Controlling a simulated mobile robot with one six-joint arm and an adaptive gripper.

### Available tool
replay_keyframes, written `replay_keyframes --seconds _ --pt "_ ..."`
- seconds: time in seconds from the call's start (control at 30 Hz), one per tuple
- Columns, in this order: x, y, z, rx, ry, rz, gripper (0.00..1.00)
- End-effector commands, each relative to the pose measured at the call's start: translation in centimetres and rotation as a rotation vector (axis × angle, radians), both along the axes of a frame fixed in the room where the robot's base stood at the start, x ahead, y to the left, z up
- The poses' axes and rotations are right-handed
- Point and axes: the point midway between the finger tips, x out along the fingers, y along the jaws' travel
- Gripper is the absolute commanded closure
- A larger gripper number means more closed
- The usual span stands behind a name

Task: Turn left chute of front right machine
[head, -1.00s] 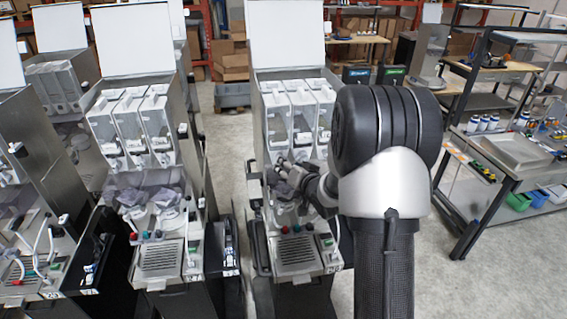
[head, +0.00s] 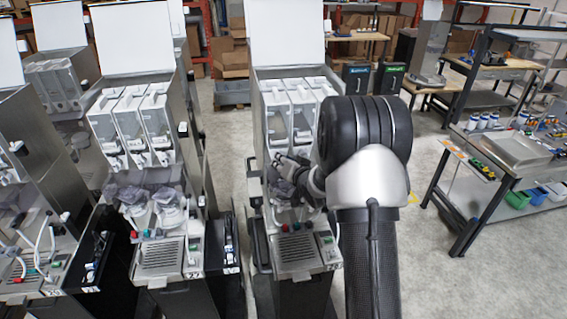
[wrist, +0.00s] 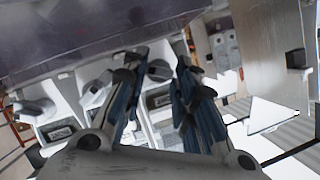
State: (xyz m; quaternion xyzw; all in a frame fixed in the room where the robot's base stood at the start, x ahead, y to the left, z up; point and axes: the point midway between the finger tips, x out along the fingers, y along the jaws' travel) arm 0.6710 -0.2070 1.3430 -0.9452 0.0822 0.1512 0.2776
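The front right machine (head: 292,250) stands in the middle of the head view, with several clear white-framed chutes side by side. Its left chute (head: 277,125) shows upright, with its lower end close to my gripper (head: 285,172). The right chute is partly covered by my arm. In the wrist view my gripper (wrist: 158,90) has its two dark blue fingers apart, with a visible gap between them. White chute parts (wrist: 160,98) show behind and between the fingers. I cannot tell whether a finger touches the left chute's outlet.
A dark, blurred surface (wrist: 90,35) fills the upper left of the wrist view, close to the fingers. A similar machine (head: 150,215) stands to the left. A workbench (head: 490,165) stands to the right, with open floor before it.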

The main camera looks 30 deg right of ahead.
Motion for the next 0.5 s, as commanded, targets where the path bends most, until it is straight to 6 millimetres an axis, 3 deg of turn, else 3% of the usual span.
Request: replay_keyframes --seconds 0.33,0.5 --pt "-0.02 0.00 0.01 0.000 0.000 0.000 0.99" --pt "0.00 0.02 0.01 -0.008 0.001 -0.001 0.99"
